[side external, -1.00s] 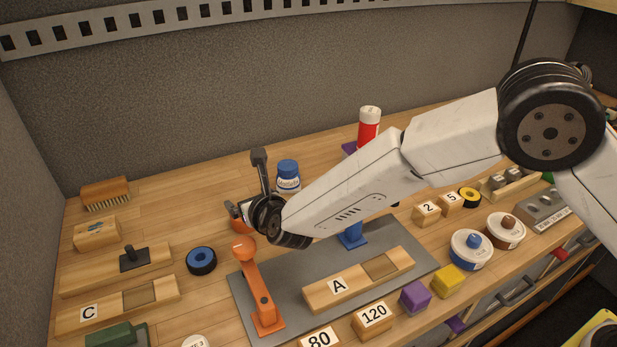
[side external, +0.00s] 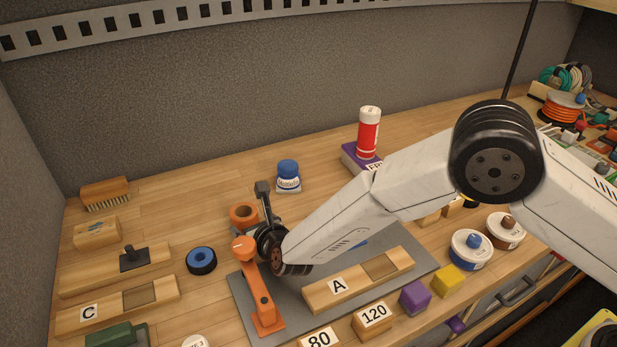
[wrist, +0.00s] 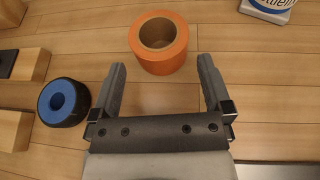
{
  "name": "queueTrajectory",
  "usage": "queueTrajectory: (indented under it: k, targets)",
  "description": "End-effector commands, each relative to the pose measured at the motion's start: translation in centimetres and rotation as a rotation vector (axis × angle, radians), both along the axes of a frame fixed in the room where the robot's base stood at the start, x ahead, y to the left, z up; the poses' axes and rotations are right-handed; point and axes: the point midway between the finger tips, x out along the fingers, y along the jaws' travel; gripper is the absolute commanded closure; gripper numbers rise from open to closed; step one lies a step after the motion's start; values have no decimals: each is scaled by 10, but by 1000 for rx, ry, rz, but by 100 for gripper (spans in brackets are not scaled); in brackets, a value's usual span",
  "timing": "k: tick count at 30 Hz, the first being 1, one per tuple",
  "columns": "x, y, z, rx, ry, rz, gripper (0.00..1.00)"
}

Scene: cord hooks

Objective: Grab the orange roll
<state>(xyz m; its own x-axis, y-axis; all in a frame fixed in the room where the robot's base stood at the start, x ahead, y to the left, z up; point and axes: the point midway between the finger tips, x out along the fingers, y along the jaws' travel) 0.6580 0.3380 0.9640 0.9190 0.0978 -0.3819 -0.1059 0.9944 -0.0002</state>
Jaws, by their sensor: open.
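An orange roll (side external: 243,215) stands upright on the wooden bench, its hollow core facing up. In the wrist view the orange roll (wrist: 158,43) lies just beyond my fingertips, roughly centred between them. My gripper (wrist: 160,72) is open and empty, with both fingers pointing toward the roll.
A black-and-blue roll (wrist: 64,101) lies left of my gripper. An orange clamp (side external: 257,285) stands on the grey mat (side external: 290,322) close to my wrist. Bare bench surrounds the roll's far side.

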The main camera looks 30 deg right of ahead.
Motion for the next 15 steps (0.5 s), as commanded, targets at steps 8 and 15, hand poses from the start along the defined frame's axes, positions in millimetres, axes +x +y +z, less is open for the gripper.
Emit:
queueTrajectory:
  k: [8, 15]
  targets:
    - [7, 0, -4, 0, 2, -1, 0]
    - [26, 2, -11, 1, 1, -2, 0]
